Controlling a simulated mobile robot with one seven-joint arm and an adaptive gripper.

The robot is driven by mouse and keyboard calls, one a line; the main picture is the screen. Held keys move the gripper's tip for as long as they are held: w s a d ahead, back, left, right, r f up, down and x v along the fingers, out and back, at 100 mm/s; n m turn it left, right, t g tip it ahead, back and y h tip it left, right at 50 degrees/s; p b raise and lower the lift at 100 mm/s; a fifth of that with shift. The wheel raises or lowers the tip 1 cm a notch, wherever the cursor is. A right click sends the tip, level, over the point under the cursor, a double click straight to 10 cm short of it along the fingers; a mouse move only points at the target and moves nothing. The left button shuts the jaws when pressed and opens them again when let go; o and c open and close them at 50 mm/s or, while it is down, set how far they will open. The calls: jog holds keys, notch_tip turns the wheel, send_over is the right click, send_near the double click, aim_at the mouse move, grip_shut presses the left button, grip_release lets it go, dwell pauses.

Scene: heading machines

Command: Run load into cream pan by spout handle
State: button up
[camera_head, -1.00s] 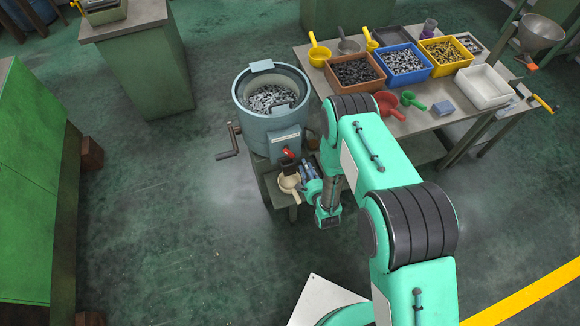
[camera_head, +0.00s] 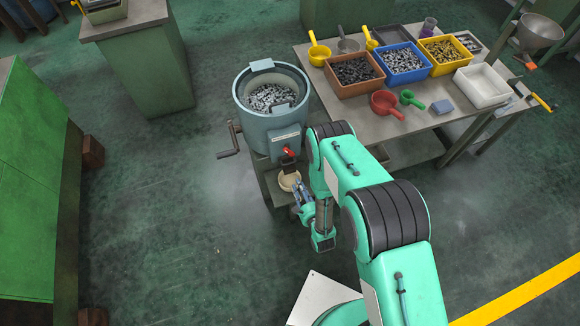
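The blue-grey drum (camera_head: 272,118) holds a load of small grey metal parts (camera_head: 270,97). Low on its front is the spout with a red handle (camera_head: 288,152). The cream pan (camera_head: 289,181) sits on the small stand just below the spout's dark mouth. Its lower right side is partly hidden by my gripper. My gripper (camera_head: 296,191) is beside the pan, at its lower right and below the red handle. The fingers are too small to show whether they are open, shut or touching the pan. No parts can be made out in the pan.
A crank (camera_head: 228,150) sticks out left of the drum. The workbench (camera_head: 351,113) on the right carries bins of parts, a red pan (camera_head: 386,103), a green scoop (camera_head: 411,98) and a white tray (camera_head: 483,87). A green cabinet (camera_head: 32,180) stands at left. The floor between is clear.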

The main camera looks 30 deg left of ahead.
aim_at(290, 169)
jog(key=x, duration=1.3)
jog(key=shift+w+a+f, duration=0.1)
jog(key=shift+w+a, duration=0.05)
jog(key=shift+c, duration=0.5)
grip_shut()
